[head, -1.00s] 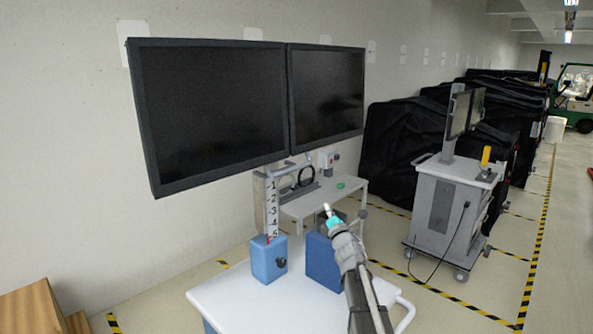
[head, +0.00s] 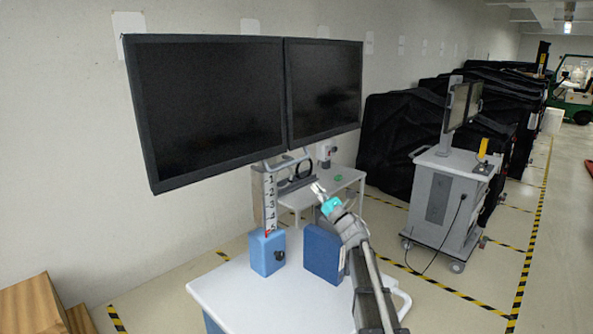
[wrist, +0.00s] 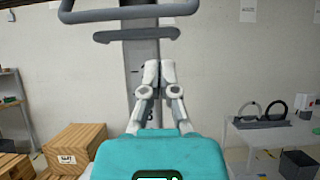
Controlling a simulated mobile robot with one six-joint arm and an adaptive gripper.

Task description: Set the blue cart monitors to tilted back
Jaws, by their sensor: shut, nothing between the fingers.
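The blue cart (head: 235,292) has a white top and carries two black monitors side by side, left (head: 210,110) and right (head: 325,90). I cannot tell their exact tilt. A scale column (head: 269,205) rises under them from a blue block (head: 267,252). A grey handle (head: 290,163) hangs below the screens; in the wrist view two grey bars, an upper one (wrist: 130,13) and a lower one (wrist: 137,35), cross above my gripper. My gripper (head: 317,187) is shut and empty, below the right monitor. In the wrist view its fingertips (wrist: 159,68) stand below the bars, apparently apart from them.
A dark blue box (head: 322,252) stands on the cart top near my arm. Behind is a white table (head: 335,181). A second grey cart (head: 440,205) with a screen stands at the right, before black covered carts (head: 390,145). Wooden boxes (head: 35,305) sit at the lower left.

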